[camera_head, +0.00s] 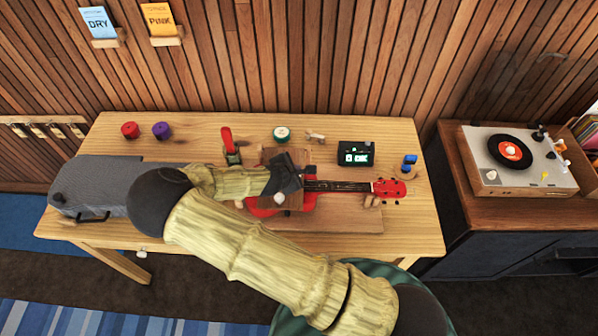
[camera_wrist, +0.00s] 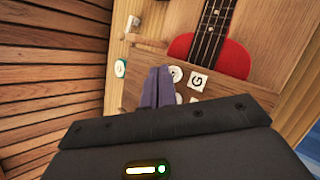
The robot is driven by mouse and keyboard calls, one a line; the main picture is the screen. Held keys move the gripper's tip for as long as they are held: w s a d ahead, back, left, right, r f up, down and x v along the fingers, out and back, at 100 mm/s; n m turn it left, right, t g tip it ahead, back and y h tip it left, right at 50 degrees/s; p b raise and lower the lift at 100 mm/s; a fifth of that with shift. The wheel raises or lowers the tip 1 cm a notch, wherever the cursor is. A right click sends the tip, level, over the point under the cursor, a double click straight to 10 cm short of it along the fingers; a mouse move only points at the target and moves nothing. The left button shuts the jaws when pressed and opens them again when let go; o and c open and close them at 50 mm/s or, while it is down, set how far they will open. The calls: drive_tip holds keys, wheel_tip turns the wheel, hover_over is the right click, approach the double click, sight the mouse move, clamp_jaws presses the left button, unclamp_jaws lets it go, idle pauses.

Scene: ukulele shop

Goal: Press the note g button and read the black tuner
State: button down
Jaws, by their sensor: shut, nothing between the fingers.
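The black tuner (camera_head: 356,152) stands at the back right of the table, its screen lit with small green characters that I cannot read surely. In the wrist view a white label with a G (camera_wrist: 197,81) is on a wooden board, with a round white button (camera_wrist: 175,74) beside it. My gripper (camera_wrist: 160,78) is shut and empty, its fingertips close beside that button; I cannot tell if they touch it. In the head view my gripper (camera_head: 285,178) is over the board by the red ukulele (camera_head: 309,200), hiding the buttons.
A grey case (camera_head: 88,180) lies on the left of the wooden table (camera_head: 410,225). A record player (camera_head: 490,165) is on the cabinet at right.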

drive_tip(key=shift+r, duration=0.4)
wheel_tip(320, 180, up, 5)
drive_tip(key=p, duration=0.4)
idle(0.9)
